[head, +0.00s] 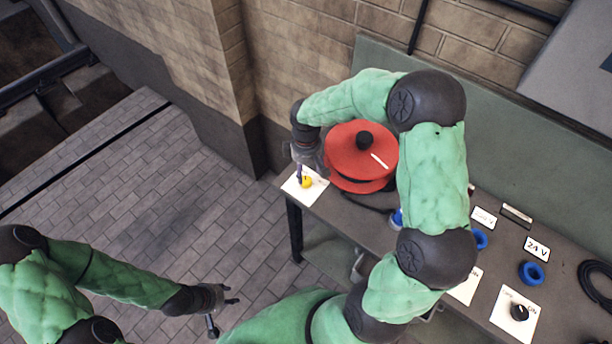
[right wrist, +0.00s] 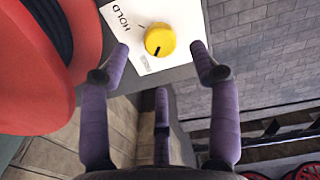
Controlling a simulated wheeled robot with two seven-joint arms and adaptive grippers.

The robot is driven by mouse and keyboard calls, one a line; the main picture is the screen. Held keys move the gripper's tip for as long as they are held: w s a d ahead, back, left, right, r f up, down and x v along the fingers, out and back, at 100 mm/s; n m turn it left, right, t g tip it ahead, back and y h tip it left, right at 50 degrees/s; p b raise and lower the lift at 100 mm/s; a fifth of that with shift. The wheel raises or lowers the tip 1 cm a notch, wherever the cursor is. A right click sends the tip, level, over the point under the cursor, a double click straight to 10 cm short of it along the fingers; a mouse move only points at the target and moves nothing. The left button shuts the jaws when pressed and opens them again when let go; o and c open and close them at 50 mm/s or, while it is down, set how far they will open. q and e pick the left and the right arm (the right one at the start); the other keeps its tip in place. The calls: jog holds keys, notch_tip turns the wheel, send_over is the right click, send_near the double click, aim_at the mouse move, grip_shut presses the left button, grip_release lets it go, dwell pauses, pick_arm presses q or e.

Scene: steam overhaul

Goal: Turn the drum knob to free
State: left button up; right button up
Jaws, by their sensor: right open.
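The yellow drum knob (head: 306,182) sits on a white plate (head: 293,190) at the left end of the bench, beside the red drum (head: 350,155). In the right wrist view the knob (right wrist: 160,40) has a black mark at its lower edge, towards a small faint label that I cannot read clearly. The word HOLD (right wrist: 121,17) is at the plate's upper left. My right gripper (right wrist: 160,48) is open, its fingertips on either side of the knob and apart from it. My left gripper (head: 224,314) is open and empty over the paved floor.
The bench (head: 350,213) carries blue rings (head: 531,272), a 24 V label (head: 536,249), a black knob (head: 519,312) on a white plate and a black cable (head: 597,285). A brick wall stands behind. The floor at the left is clear.

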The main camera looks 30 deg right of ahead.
aim_at(306, 180)
notch_tip(306, 180, up, 6)
jog(key=shift+r, duration=0.2)
dwell(0.6)
